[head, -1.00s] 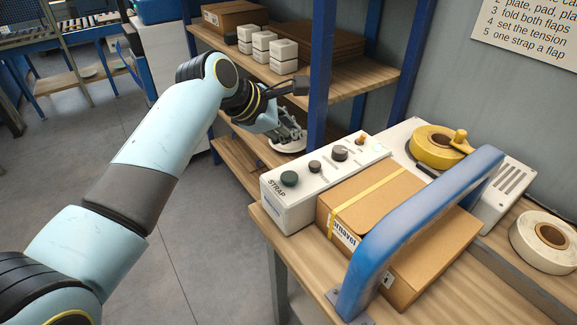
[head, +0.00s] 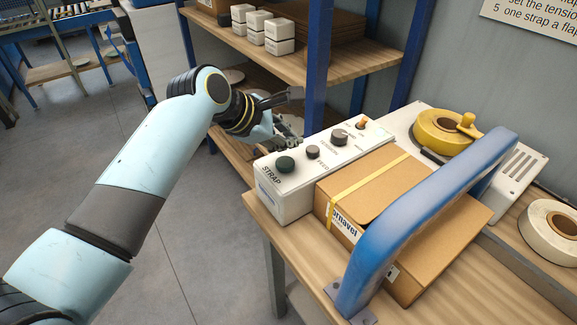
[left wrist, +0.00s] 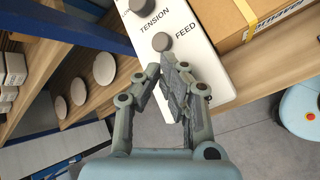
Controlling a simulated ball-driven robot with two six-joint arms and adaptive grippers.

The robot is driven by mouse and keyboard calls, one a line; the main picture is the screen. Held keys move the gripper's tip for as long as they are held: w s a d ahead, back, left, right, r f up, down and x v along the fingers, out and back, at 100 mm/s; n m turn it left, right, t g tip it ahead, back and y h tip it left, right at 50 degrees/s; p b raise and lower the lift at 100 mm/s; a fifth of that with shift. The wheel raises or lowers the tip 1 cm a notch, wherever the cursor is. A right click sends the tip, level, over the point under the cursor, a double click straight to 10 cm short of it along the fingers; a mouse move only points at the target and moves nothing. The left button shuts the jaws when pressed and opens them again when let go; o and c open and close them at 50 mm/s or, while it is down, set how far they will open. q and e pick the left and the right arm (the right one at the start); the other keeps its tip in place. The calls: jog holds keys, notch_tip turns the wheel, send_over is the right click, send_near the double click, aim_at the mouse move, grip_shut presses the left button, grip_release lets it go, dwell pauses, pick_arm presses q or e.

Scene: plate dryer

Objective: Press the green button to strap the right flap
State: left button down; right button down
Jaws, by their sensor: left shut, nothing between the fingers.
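The dark green button (head: 285,165) sits at the near end of the white control box (head: 290,200), beside the word STRAP. The carton (head: 410,215) lies right of the box under the blue arch (head: 430,210). One yellow strap (head: 362,187) crosses its left part. The green button does not show there. My right gripper is out of view.
A grey TENSION knob (head: 339,137) and an orange part (head: 361,122) are on the box. A yellow strap reel (head: 443,130) stands behind. A blue post (head: 318,65) and a shelf with white blocks (head: 279,40) rise close to my left gripper. Open floor lies left.

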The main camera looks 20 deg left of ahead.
aim_at(287, 163)
pick_arm(q)
notch_tip(287, 163, down, 2)
jog(key=shift+s+f, duration=0.1)
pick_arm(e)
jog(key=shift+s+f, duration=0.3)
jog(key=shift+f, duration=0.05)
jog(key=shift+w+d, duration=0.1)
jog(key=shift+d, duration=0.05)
pick_arm(q)
jog(key=shift+f, duration=0.1)
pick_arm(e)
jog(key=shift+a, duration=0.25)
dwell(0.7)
pick_arm(q)
jog(key=shift+f, duration=0.1)
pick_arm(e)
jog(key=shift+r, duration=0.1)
pick_arm(q)
jog(key=shift+f, duration=0.25)
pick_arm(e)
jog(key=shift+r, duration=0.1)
